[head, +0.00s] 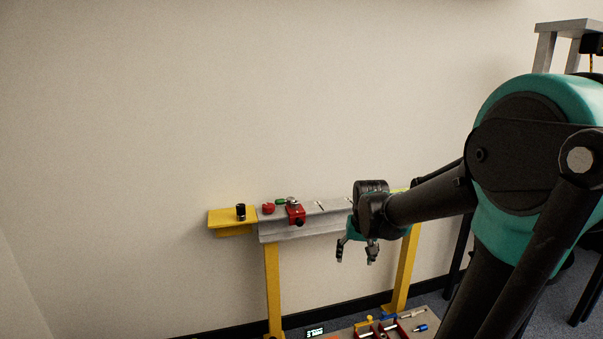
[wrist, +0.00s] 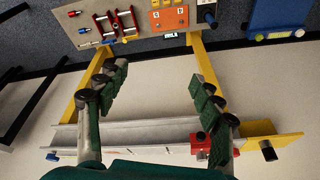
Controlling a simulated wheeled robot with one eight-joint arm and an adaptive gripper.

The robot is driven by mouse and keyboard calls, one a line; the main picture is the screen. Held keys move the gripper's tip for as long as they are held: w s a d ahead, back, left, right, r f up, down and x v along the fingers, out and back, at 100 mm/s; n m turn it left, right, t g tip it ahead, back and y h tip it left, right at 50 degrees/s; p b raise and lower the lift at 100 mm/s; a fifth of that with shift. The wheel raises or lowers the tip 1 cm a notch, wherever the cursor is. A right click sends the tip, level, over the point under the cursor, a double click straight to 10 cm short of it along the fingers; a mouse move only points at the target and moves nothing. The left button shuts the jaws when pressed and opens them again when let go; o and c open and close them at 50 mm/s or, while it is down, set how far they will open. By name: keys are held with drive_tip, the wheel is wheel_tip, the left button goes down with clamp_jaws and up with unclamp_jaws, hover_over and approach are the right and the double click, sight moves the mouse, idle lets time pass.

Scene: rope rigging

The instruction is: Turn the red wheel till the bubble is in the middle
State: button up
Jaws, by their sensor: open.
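A small red round part (head: 268,209), which looks like the red wheel, sits near the left end of a grey steel beam (head: 328,221). A small green piece (head: 280,202), possibly the level vial, is beside it; the bubble is too small to make out. A red block with a dark knob (head: 296,214) is clamped on the beam just right of these. It also shows in the wrist view (wrist: 199,145), partly beside my right-hand finger. My gripper (head: 355,254) is open and empty, pointing down in front of the beam, well right of the red parts.
Yellow posts (head: 272,285) hold up the beam. A yellow bracket (head: 230,217) with a black cylinder (head: 241,211) is at its left end. A board (wrist: 75,22) with red rails, an orange box (wrist: 173,18) and several small parts lies below. The wall behind is bare.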

drive_tip(key=s+d+f, duration=0.1)
drive_tip(key=s+f, duration=0.3)
drive_tip(key=s, duration=0.3)
drive_tip(key=s+d+f+n, duration=0.1)
drive_tip(key=s+f, duration=0.3)
drive_tip(key=s, duration=0.4)
drive_tip(key=shift+d+f+t, duration=0.4)
drive_tip(key=shift+d, duration=0.2)
drive_tip(key=shift+r, duration=0.1)
